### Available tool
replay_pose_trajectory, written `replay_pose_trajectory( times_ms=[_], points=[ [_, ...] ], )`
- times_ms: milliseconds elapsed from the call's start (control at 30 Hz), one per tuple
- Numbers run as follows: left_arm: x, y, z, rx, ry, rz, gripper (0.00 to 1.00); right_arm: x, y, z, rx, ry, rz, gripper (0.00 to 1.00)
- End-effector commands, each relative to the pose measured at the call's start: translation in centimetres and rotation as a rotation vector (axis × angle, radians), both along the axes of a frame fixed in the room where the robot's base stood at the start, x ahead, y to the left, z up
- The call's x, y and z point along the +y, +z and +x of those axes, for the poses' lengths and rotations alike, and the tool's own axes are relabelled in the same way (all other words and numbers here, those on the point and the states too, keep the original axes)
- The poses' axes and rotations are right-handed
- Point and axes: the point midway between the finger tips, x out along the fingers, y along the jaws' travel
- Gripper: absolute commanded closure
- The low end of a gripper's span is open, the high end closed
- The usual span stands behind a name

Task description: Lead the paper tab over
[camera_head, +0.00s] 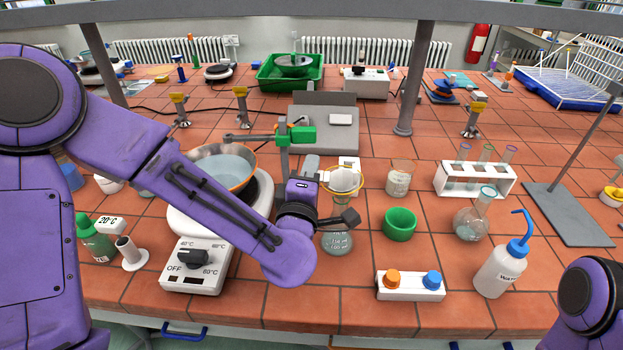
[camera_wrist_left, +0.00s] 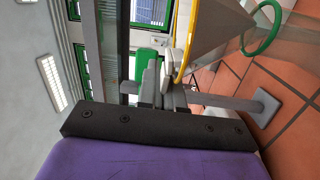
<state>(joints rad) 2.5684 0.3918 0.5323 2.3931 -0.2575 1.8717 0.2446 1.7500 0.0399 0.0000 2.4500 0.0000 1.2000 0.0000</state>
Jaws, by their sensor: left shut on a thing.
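A funnel with a yellow rim (camera_head: 345,180) stands over a glass flask (camera_head: 337,240) near the middle of the bench. A small white paper tab (camera_head: 349,162) shows at the funnel's far rim. My left gripper (camera_head: 312,165) is beside the funnel, at its left. In the left wrist view my left gripper (camera_wrist_left: 163,85) is shut on a pale piece, seemingly the paper tab (camera_wrist_left: 180,62), close beside the funnel's yellow rim (camera_wrist_left: 187,40). The fingers hide part of the contact. My right gripper is out of view; only part of my right arm shows at the lower right.
A hotplate (camera_head: 192,268) with a bowl (camera_head: 228,165) stands left of the funnel. A clamp with a green part (camera_head: 302,135) is just behind my gripper.

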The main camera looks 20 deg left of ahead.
Motion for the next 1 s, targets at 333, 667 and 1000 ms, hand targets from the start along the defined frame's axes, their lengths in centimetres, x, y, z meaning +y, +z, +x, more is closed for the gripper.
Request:
replay_pose_trajectory(
  times_ms=[333, 667, 1000],
  points=[
    [0.0, -1.3, 0.1, -0.075, -0.026, -0.280, 1.00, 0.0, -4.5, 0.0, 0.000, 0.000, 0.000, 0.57],
    [-0.2, -1.4, 0.1, -0.117, -0.041, -0.441, 1.00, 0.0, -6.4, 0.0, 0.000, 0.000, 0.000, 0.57],
    [-0.2, -1.2, 0.2, -0.129, -0.045, -0.488, 1.00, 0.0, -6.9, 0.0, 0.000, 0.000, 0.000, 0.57]
  ],
)
